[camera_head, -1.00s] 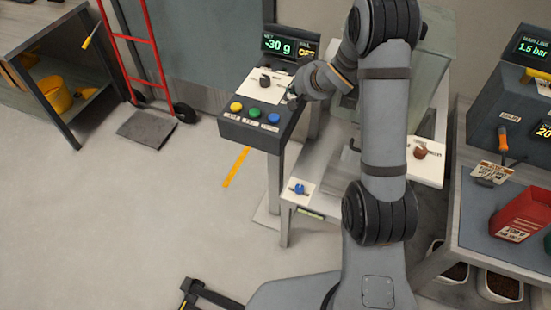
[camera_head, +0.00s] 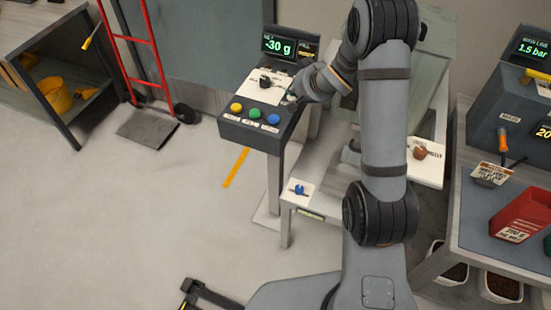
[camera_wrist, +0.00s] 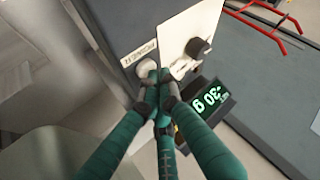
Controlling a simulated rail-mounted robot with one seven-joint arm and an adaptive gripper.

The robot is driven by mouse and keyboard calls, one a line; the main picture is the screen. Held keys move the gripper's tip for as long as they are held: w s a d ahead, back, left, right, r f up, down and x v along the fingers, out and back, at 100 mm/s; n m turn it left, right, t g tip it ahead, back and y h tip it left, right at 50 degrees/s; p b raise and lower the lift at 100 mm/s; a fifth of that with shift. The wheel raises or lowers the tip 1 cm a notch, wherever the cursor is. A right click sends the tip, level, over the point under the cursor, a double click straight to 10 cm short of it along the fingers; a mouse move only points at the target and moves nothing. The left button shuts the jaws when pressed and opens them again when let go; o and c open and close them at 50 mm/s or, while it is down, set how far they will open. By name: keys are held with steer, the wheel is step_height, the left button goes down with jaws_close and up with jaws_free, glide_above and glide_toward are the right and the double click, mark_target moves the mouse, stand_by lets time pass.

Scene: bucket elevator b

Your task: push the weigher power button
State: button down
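The weigher is a dark box (camera_head: 245,131) with a green display (camera_head: 280,46) reading -30 g, at the upper middle of the head view. In the wrist view the display (camera_wrist: 210,100) appears upside down. A pale round button (camera_wrist: 147,67) sits on the dark face beside a label that seems to read POWER upside down. My gripper (camera_wrist: 160,76) has its teal fingers brought together, with the tips right beside this button and overlapping its edge. I cannot tell whether they touch it. Nothing shows between the fingers. In the head view my arm hides the button.
Yellow (camera_head: 236,107), green (camera_head: 255,112) and blue (camera_head: 273,118) buttons line the box's front. A black knob (camera_wrist: 197,47) on a white plate is close to my fingertips. A red hand truck (camera_head: 150,50) stands left. The floor at left is mostly clear.

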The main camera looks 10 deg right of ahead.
mark_target(293, 98)
step_height(293, 98, up, 6)
steer(key=p, duration=0.6)
steer(key=shift+r, duration=0.1)
